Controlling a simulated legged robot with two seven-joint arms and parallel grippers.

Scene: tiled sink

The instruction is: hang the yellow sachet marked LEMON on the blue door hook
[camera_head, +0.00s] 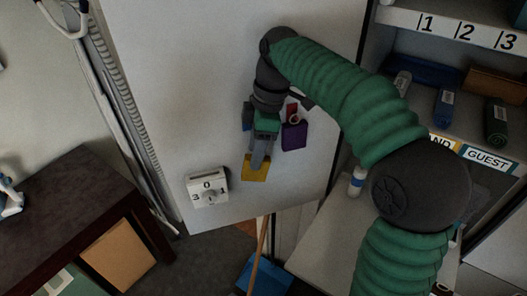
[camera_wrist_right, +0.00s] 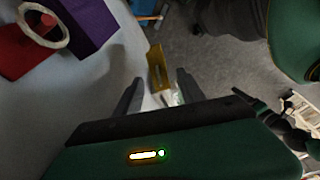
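The yellow sachet (camera_head: 256,168) hangs flat near the lower middle of the pale door, just below my right gripper (camera_head: 259,160). In the right wrist view the sachet (camera_wrist_right: 156,68) shows nearly edge-on, beyond and between the fingertips. The right gripper's fingers (camera_wrist_right: 160,92) stand apart, with a gap to either side of the sachet and a small whitish part between them. Its LEMON marking cannot be read. A blue piece (camera_head: 247,116) on the door, partly hidden behind my right wrist, may be the blue hook. My left gripper is not in view.
A purple sachet (camera_head: 294,135) hangs beside a red piece (camera_head: 292,111) with a pale ring, close to the right of my gripper. A white numbered dial (camera_head: 208,187) is at the door's lower left. A shelf (camera_head: 450,95) with several rolled items stands right.

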